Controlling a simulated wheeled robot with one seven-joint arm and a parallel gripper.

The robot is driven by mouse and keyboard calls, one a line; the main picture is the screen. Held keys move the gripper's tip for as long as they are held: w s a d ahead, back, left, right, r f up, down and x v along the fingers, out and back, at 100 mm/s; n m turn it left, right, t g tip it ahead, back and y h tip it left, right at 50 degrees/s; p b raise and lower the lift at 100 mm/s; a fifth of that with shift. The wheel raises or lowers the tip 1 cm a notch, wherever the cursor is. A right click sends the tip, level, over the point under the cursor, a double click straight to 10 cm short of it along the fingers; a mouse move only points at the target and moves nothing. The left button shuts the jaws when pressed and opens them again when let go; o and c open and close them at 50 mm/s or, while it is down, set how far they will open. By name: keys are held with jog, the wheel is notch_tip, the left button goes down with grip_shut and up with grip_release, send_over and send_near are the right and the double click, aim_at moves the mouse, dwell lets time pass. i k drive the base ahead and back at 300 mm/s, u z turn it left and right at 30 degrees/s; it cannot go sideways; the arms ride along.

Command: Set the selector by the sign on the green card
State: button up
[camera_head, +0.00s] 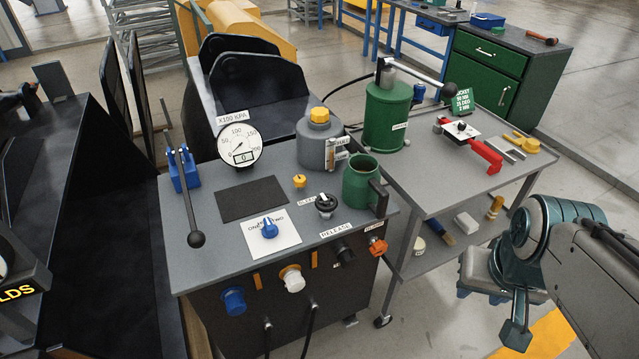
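The selector (268,228) is a blue knob on a white plate (289,241) on the grey bench top. The plate has small black lettering, partly covered by the knob; it seems to include "ONE" and "TWO". The exact pointing of the knob is too small to tell.
The bench (185,262) carries a black-handled lever (191,200), a pressure gauge (240,146) reading 0, a yellow knob (299,181), a black valve knob (325,204) and an open green can (362,182). A grey canister (320,139) stands behind. The cart (418,172) holds a green tank (388,113).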

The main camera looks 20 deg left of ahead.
aim_at(270, 230)
jog(key=u, duration=1.5)
jog(key=i, duration=0.75)
jog(key=u, duration=0.4)
